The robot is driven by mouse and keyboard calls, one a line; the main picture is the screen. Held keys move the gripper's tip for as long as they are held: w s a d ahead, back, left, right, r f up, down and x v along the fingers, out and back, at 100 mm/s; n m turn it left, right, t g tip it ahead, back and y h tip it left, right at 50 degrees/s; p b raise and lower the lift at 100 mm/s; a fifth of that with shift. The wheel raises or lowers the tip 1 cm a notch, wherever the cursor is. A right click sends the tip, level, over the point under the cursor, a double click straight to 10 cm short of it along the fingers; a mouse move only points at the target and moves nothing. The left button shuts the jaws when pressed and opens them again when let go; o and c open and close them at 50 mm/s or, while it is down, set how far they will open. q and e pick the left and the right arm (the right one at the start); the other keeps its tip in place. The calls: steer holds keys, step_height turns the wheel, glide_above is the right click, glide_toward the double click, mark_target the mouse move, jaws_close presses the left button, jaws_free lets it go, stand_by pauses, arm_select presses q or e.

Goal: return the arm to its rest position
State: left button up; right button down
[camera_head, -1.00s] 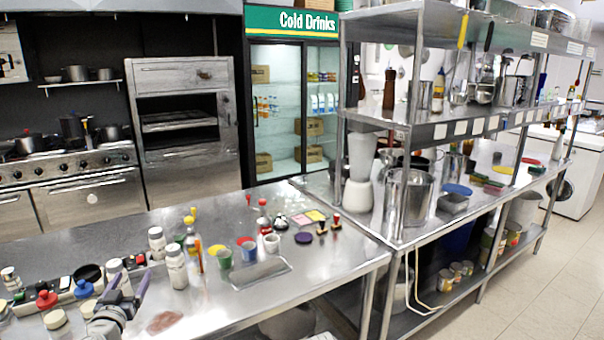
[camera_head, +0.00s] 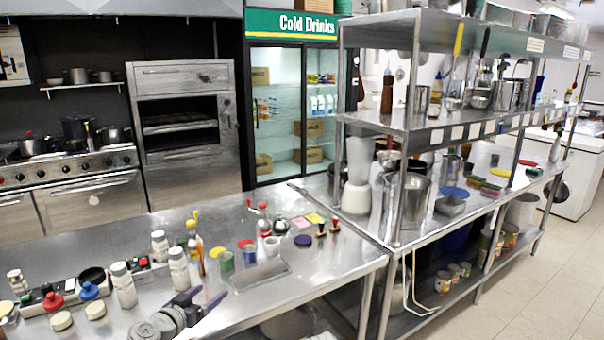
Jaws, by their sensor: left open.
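My left gripper (camera_head: 201,301) shows at the bottom left of the head view, above the near part of the steel counter (camera_head: 330,277). Its grey wrist and two dark purple-grey fingers point up and to the right. The fingers are spread apart with nothing between them. The rest of the left arm is cut off by the bottom edge of the picture. My right gripper is not in view.
White bottles (camera_head: 179,268) stand close behind and left of the gripper. A steel shelf rack (camera_head: 398,215) stands at right. The counter's front right is bare.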

arm_select(q)
steer(key=s+d+f+m+g+h+p, duration=0.1)
steer(key=s+d+f+g+p, duration=0.2)
steer(key=d, duration=0.5)
steer(key=s+d+f+m+g+h, duration=0.1)
steer(key=s+d+f+m+g, duration=0.2)
steer(key=d, duration=0.5)
steer(key=s+d+f+n+g+y+p, duration=0.1)
steer(key=s+g+y, duration=0.3)
steer(key=s, duration=0.3)
steer(key=s+d+f+n+g+y+p, duration=0.1)
steer(key=s+g+y, duration=0.3)
steer(key=s, duration=0.4)
steer(key=shift+s+d+f+n+g+p, duration=0.35)
steer(key=shift+f+n+p, duration=0.2)
steer(key=shift+p, duration=0.25)
steer(key=shift+c, duration=0.3)
